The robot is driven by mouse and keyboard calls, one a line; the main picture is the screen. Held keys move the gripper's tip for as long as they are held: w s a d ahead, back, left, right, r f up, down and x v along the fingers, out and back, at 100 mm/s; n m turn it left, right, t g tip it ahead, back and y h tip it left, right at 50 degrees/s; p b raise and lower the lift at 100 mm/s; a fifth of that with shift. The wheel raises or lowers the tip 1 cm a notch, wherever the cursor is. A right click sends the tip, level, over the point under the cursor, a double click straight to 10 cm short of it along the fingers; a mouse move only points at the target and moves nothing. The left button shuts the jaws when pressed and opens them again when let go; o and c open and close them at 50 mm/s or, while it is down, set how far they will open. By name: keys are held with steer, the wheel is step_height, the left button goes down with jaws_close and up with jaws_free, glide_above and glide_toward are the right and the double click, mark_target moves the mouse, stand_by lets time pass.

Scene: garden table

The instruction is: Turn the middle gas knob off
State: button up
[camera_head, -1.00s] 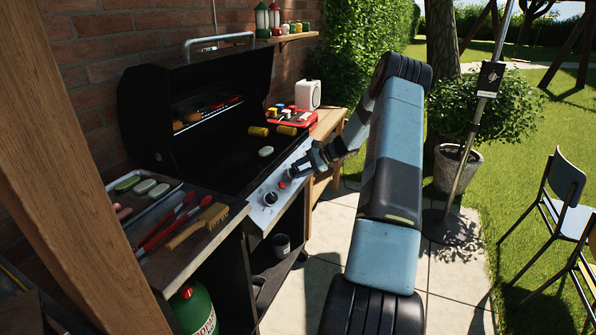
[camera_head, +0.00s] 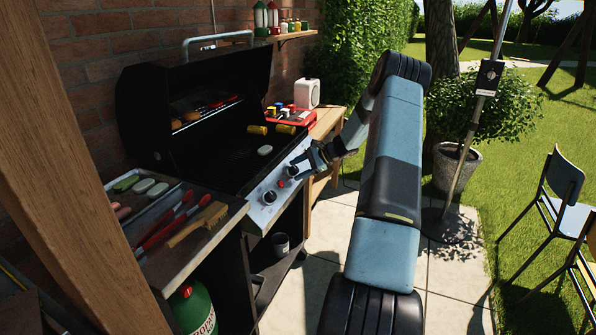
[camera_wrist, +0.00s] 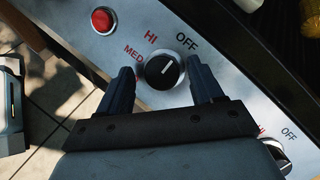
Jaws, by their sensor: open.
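The grill's front panel (camera_head: 262,215) carries black knobs and a red button (camera_wrist: 102,20). The middle knob (camera_wrist: 162,70) is in the centre of the wrist view, with MED, HI and OFF printed around it. Its white pointer mark points up and right, between HI and OFF and closer to OFF. My gripper (camera_wrist: 162,73) is open, with one finger on each side of this knob; I cannot tell whether they touch it. In the head view my gripper (camera_head: 299,163) is at the panel and partly hides the knob there.
Another knob (camera_wrist: 276,152) is at the lower right of the wrist view, partly cut off by my gripper. A left knob (camera_head: 269,197) is on the panel. The grill lid (camera_head: 190,95) is open, with food on the grate. A side tray with tongs (camera_head: 170,222) stands at left.

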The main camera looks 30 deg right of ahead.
steer(key=shift+d+r, duration=0.1)
steer(key=v, duration=1.3)
steer(key=shift+s+d, duration=0.2)
steer(key=s+a+r+n+g+h, duration=0.2)
steer(key=s+a+r+n+h, duration=0.3)
steer(key=a+r, duration=0.7)
steer(key=s+a+r+n+g+h, duration=0.15)
steer(key=s+a+r+n, duration=0.25)
steer(key=s+a+r, duration=0.65)
steer(key=s+a+r+n+t+h, duration=0.1)
steer(key=s+a+n, duration=0.3)
steer(key=s, duration=0.8)
steer(key=s+a+r+n+t+h, duration=0.2)
steer(key=s+a+r+n+h, duration=0.1)
steer(key=s+a, duration=0.6)
steer(key=shift+s+a+n, duration=0.25)
steer(key=shift+s+n, duration=0.45)
steer(key=shift+s, duration=0.7)
steer(key=shift+r, duration=0.1)
